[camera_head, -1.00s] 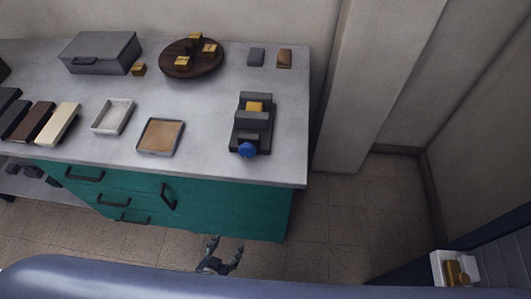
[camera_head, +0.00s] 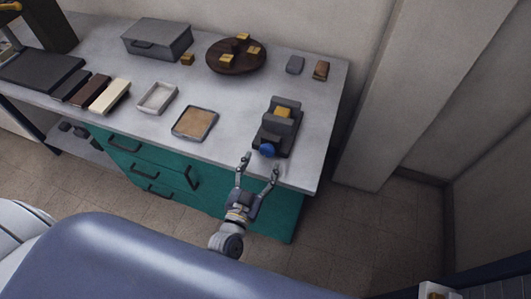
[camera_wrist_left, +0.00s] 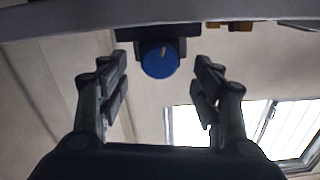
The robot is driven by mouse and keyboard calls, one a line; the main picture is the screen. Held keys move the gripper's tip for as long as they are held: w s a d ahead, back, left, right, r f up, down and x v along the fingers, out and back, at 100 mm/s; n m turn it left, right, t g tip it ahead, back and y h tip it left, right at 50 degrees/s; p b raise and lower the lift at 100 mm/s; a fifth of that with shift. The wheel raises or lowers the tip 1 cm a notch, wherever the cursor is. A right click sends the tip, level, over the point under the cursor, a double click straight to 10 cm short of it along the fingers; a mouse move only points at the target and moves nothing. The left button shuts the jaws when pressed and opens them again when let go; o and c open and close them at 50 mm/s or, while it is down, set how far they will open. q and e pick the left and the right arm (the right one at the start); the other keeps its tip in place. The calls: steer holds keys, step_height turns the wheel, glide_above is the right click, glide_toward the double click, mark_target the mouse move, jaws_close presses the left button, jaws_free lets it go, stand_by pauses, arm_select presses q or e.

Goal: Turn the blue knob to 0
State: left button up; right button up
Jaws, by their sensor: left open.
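The blue knob (camera_head: 267,150) is on the front end of a dark grey device (camera_head: 276,127) near the front right of the worktop. A gold block (camera_head: 283,112) sits in that device. In the left wrist view the blue knob (camera_wrist_left: 159,61) shows face-on, with a pale pointer mark near its top, tilted slightly right. My left gripper (camera_head: 262,165) is open and empty just in front of the knob. In the left wrist view its fingers (camera_wrist_left: 163,85) stand either side of the knob, apart from it. No scale numbers are readable. My right gripper is not in view.
The grey worktop (camera_head: 225,150) has teal drawers below. A cork-coloured tray (camera_head: 194,124), a white tray (camera_head: 157,98), a round dark board (camera_head: 236,56) with gold blocks and a grey box (camera_head: 157,39) lie left.

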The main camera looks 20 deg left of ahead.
mark_target(266, 153)
arm_select(q)
steer(key=shift+w+d, duration=0.1)
steer(key=shift+w, duration=2.15)
steer(key=c, duration=1.1)
